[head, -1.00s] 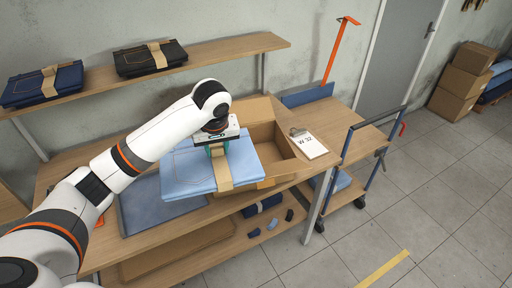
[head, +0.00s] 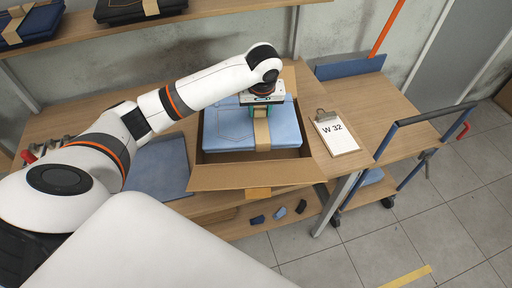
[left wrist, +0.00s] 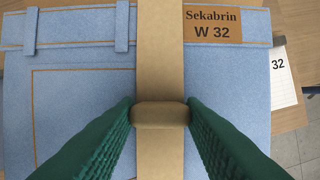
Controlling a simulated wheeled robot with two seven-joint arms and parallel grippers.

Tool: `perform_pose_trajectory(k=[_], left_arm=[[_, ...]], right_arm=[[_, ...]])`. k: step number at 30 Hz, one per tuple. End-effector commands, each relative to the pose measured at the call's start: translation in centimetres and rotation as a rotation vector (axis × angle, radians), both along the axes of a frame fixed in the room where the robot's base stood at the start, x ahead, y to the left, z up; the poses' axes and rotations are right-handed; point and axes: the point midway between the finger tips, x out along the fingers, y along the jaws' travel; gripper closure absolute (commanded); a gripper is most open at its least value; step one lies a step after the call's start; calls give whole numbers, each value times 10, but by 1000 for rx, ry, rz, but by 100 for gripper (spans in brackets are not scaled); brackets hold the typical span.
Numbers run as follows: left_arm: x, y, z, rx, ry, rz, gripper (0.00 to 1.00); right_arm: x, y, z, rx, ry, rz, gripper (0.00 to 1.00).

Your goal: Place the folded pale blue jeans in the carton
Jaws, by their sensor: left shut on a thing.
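The folded pale blue jeans (head: 226,130) have a tan paper band (head: 262,133) around them. In the head view they lie level within the opening of the open carton (head: 250,177); whether they touch its bottom I cannot tell. My left gripper (head: 262,108) is over them, shut on the band. In the left wrist view the green fingers (left wrist: 160,115) close on a raised tan loop of the band, and a patch on the jeans (left wrist: 60,90) reads "Sekabrin W 32". My right gripper is not in view.
A clipboard (head: 335,134) reading "W 32" lies right of the carton. A blue-grey mat (head: 160,165) lies left of it. A wheeled cart (head: 400,150) stands at the right. Dark folded jeans (head: 30,22) sit on the shelf above.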

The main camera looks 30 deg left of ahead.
Motion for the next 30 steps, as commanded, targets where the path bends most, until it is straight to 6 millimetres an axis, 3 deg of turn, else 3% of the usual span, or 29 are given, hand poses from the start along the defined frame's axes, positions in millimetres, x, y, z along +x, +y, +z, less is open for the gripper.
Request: perform_pose_trajectory(k=[3, 12, 24, 30], left_arm=[[0, 1, -16, 1, -2, 2, 100], [0, 1, -63, 1, 0, 0, 100], [0, 0, -108, 1, -2, 1, 100], [0, 0, -113, 0, -4, -1, 100]], right_arm=[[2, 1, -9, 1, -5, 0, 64], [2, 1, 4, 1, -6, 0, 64], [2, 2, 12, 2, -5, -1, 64], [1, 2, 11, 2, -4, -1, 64]])
